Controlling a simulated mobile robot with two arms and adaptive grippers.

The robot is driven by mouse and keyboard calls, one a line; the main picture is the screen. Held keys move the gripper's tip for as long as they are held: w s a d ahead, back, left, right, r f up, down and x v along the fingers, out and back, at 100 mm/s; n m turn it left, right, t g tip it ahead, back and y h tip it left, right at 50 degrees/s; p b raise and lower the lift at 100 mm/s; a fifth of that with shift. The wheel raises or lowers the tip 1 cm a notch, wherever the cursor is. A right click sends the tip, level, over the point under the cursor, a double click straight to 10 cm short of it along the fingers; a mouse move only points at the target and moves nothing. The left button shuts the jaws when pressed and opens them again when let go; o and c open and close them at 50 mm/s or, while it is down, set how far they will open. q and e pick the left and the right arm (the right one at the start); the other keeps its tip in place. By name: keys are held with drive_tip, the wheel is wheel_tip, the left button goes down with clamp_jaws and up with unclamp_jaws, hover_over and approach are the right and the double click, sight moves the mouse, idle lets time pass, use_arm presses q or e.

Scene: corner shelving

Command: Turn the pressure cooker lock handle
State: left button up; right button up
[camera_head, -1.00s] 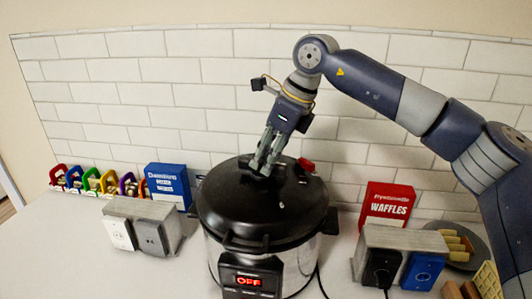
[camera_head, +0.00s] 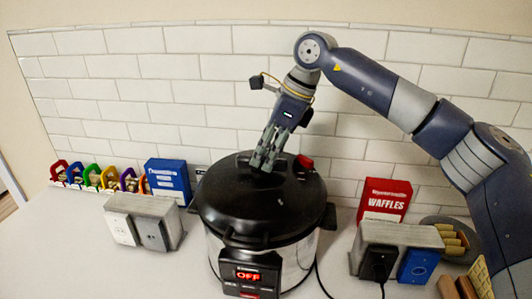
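The pressure cooker (camera_head: 296,262) stands on the counter in the middle of the head view, with a silver body and a display reading OFF. Its black lid (camera_head: 258,210) is on top. The dark lock handle on the lid is mostly hidden behind my fingers, so its angle is hard to read. A small red piece (camera_head: 303,163) shows at the lid's back right. My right gripper (camera_head: 264,162) points down at the top of the lid, its fingertips at the handle. Whether the fingers are closed on it is unclear. My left gripper is not in view.
Grey outlet boxes stand left (camera_head: 144,207) and right (camera_head: 402,234) of the cooker. A blue box (camera_head: 168,180), colourful clipped items (camera_head: 99,178) and a red waffles box (camera_head: 385,200) stand behind. A white tiled wall (camera_head: 210,90) closes the back. Counter is free at front left.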

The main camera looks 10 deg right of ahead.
drive_tip(key=shift+o, duration=1.1)
drive_tip(key=shift+r, duration=0.1)
drive_tip(key=v, duration=1.1)
drive_tip(key=shift+d+r, duration=0.2)
drive_tip(key=shift+r, duration=0.2)
